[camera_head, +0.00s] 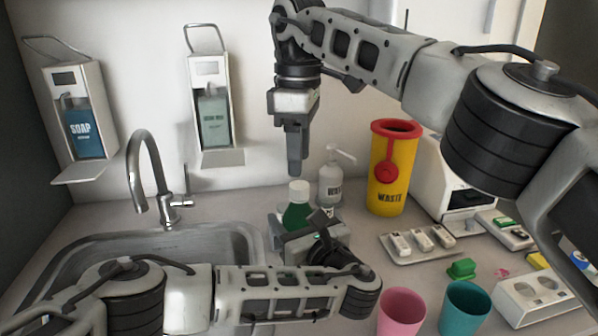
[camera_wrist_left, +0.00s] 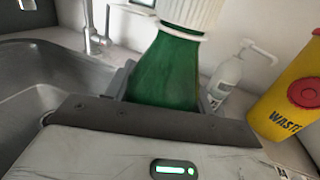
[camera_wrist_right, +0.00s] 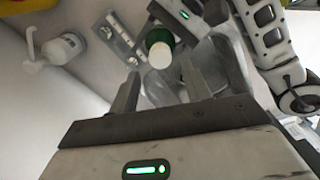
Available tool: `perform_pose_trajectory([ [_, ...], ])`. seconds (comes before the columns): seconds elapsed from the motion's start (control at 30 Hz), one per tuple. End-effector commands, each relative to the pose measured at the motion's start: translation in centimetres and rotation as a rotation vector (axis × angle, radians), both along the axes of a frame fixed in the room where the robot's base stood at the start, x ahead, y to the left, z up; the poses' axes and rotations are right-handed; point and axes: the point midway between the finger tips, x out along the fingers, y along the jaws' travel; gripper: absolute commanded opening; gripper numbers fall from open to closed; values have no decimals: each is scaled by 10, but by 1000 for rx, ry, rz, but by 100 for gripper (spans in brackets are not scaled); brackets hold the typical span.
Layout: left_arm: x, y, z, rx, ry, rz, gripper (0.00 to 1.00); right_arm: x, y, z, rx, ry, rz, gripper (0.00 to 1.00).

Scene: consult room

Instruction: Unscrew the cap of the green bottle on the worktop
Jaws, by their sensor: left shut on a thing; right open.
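The green bottle (camera_head: 297,216) stands upright on the worktop by the sink's right edge, its white cap (camera_head: 299,190) on top. My left gripper (camera_head: 296,240) is shut on the bottle's body from the front; the green body also shows between its fingers in the left wrist view (camera_wrist_left: 168,72). My right gripper (camera_head: 294,165) points straight down just above the cap, open and empty. In the right wrist view the cap (camera_wrist_right: 160,55) shows beyond the fingertips, roughly between them. The bottle's lower part is hidden by my left gripper.
A white pump bottle (camera_head: 331,182) stands close behind and right of the green bottle. A yellow waste bin (camera_head: 391,170), a tray (camera_head: 421,258) of small items, a pink cup (camera_head: 401,312) and a teal cup (camera_head: 464,308) are at right. The sink (camera_head: 235,240) and tap (camera_head: 146,170) are at left.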

Motion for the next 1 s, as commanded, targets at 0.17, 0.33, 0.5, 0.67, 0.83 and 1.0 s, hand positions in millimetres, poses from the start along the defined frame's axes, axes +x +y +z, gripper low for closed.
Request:
perform_pose_trajectory([
  [0.17, 0, 0, -1, -1, 2, -1, 0, 0, -1, -30, -1, 3, 2, 48],
  [0.33, 0, 0, -1, -1, 2, -1, 0, 0, 0, -48, -1, 2, 1, 48],
  [0.5, 0, 0, -1, -1, 2, -1, 0, 0, 0, -54, 0, 1, 1, 48],
  [0.67, 0, 0, -1, -1, 2, -1, 0, 0, 0, -54, 0, 0, 1, 48],
  [0.83, 0, 0, -1, -1, 2, -1, 0, 0, 0, -54, 0, 1, 1, 17],
  [1.0, 0, 0, -1, -1, 2, -1, 0, 0, 0, -54, 0, 0, 1, 2],
])
